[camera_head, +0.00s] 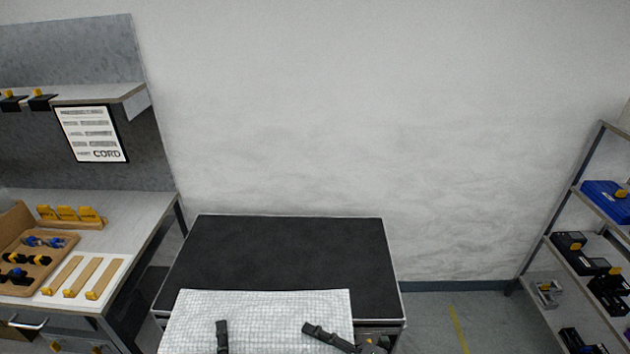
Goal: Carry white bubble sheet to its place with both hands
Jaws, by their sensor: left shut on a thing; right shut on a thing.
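The white bubble sheet (265,310) is a flat white sheet with a fine grid of bubbles, at the bottom centre of the head view. It overlaps the near part of a black-topped table (285,255); I cannot tell whether it touches the top. My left gripper (222,325) is shut on the sheet, its dark finger lying over the left-middle part. My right gripper (308,328) is shut on the sheet further right, its dark finger slanting across it. The sheet's near edge is cut off by the frame.
A workbench (150,215) on the left holds a wooden tray (62,262) with small parts and several wooden strips. A sign (92,134) hangs above it. A metal shelf rack (565,195) with blue and black boxes stands at the right. The far part of the black top is clear.

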